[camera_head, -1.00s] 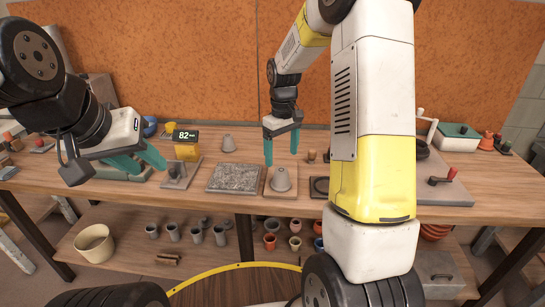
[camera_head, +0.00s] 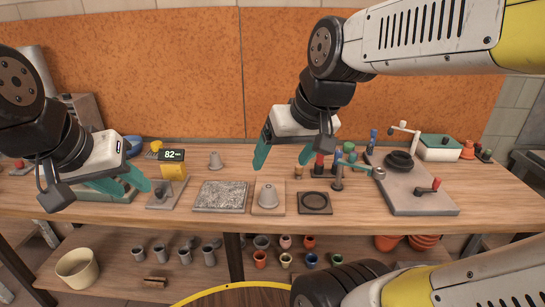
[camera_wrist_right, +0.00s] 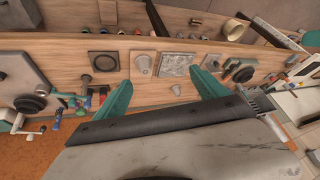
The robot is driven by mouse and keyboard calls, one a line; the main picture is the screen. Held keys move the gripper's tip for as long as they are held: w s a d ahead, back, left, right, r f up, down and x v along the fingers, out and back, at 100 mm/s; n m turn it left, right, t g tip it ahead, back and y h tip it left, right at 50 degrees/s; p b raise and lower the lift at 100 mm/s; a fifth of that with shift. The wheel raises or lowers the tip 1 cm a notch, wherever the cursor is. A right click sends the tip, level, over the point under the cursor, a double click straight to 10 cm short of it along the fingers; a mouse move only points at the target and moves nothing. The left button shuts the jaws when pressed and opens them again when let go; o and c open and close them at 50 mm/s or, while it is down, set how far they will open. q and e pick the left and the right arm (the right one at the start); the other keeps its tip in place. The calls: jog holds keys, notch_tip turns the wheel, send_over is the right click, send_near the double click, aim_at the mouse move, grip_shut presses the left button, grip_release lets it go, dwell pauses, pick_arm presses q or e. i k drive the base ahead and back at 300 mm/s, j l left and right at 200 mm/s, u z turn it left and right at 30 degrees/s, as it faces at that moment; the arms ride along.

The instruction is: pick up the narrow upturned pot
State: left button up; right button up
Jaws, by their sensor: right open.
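One (camera_head: 267,196) stands on a small board at the front middle of the bench. My left gripper (camera_head: 138,192) is open and empty at the left.
A speckled slab (camera_head: 221,196) lies left of the front pot's board (camera_head: 268,211). A dark square tile (camera_head: 315,203) lies right of it. Several upright tools (camera_head: 338,175) stand to the right, beside a grey base with a crank (camera_head: 420,195). A yellow scale (camera_head: 173,172) stands left.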

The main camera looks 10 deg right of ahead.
aim_at(216, 162)
jog(key=i+j+u, duration=0.2)
jog(key=i, duration=0.65)
jog(key=l, duration=0.1)
